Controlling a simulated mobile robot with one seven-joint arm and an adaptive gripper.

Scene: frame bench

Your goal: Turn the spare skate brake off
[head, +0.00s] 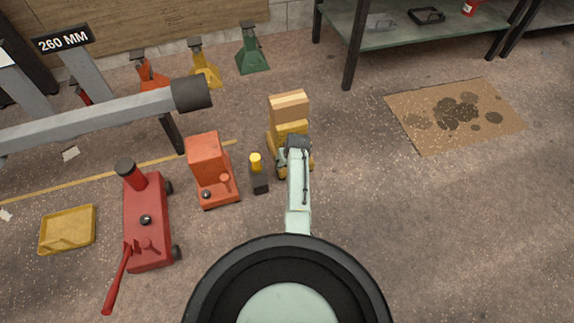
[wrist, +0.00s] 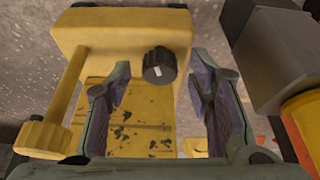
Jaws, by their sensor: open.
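The yellow skate (head: 293,128) sits on the floor in the middle of the head view, with a pale wood-coloured block (head: 289,104) on it. In the wrist view its yellow body (wrist: 120,35) carries a dark round knob (wrist: 158,65) with a short white mark, close to upright. I take this knob to be the brake. My gripper (wrist: 162,88) is open, its two fingers to the left and right of the knob and apart from it. In the head view my gripper (head: 297,148) covers the near side of the skate, and the knob is hidden there.
A dark block with a yellow cap (head: 258,178) stands just left of the skate and shows at the right in the wrist view (wrist: 280,50). An orange unit (head: 208,165), a red jack (head: 147,220) and a yellow tray (head: 68,230) stand farther left.

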